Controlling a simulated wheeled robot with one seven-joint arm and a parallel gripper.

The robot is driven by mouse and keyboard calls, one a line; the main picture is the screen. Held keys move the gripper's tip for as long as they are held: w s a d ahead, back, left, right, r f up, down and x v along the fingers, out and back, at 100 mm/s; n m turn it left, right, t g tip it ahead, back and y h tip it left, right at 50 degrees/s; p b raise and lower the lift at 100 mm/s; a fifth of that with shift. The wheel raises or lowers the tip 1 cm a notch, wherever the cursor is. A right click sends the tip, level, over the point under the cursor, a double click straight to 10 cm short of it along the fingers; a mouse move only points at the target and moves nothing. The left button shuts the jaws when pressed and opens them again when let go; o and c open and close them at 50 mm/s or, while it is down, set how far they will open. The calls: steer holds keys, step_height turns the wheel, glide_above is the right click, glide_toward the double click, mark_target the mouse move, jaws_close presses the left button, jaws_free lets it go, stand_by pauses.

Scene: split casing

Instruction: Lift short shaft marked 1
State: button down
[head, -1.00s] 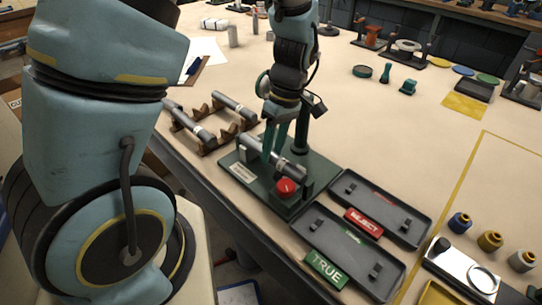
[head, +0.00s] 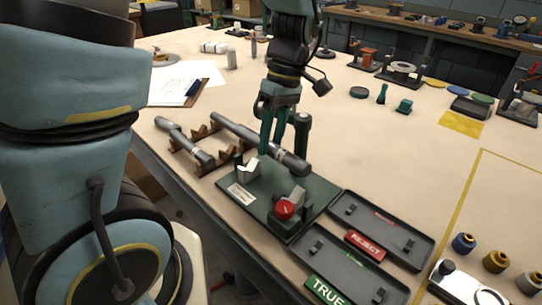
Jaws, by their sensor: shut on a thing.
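My gripper (head: 270,143) points down and is shut on a grey metal shaft (head: 295,164), gripped partway along its length. The held shaft is raised above the green fixture (head: 318,197), clear of its two V-blocks, which stand empty. Its far end visually lines up with a second shaft (head: 230,126) on the brown rack, so I cannot tell exactly where one ends. A third shaft (head: 184,140) lies on the left of the rack. No number mark is readable on any shaft.
The brown rack (head: 197,153) stands left of the fixture. A red knob (head: 284,209) sits at the fixture's front. Dark trays labelled REJECT (head: 365,244) and TRUE (head: 327,290) lie to the right. A clipboard (head: 190,88) lies behind.

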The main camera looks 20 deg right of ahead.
steer(key=shift+r, duration=0.75)
steer(key=shift+p, duration=0.3)
steer(key=shift+f, duration=0.1)
